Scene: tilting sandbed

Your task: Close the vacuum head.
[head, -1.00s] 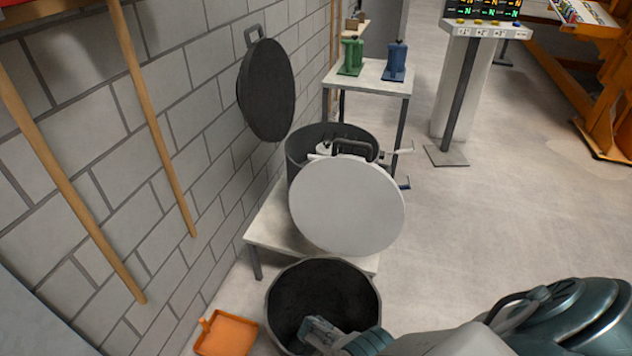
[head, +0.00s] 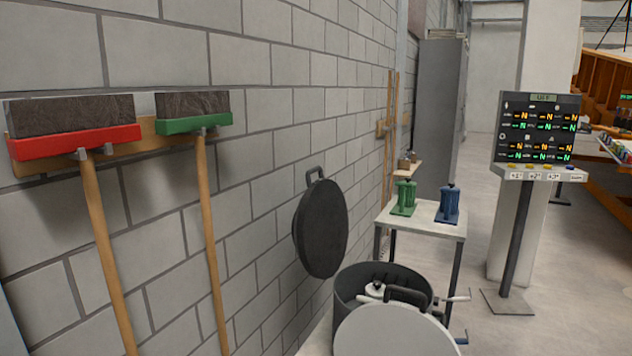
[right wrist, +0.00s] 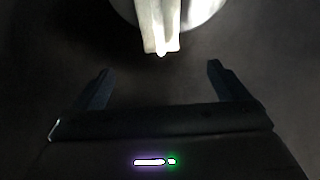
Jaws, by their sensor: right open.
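A pale round disc (head: 395,335) with a dark handle (head: 409,295) at its top edge stands tilted in front of a dark open drum (head: 350,285), low in the head view; its lower part is cut off. A small light fitting (head: 375,289) shows inside the drum. I cannot tell for certain which of these parts is the vacuum head. My right gripper (right wrist: 158,85) is open and empty in the right wrist view, in dark surroundings. A pale pronged piece (right wrist: 158,30) is beyond its fingertips, in front of a bright round surface (right wrist: 205,10). My left gripper is out of view.
A black round lid (head: 321,228) hangs on the block wall, left of the drum. Red (head: 75,140) and green (head: 193,123) brooms hang further left. A small table (head: 425,220) with green and blue devices stands behind, and a display post (head: 517,240) at the right.

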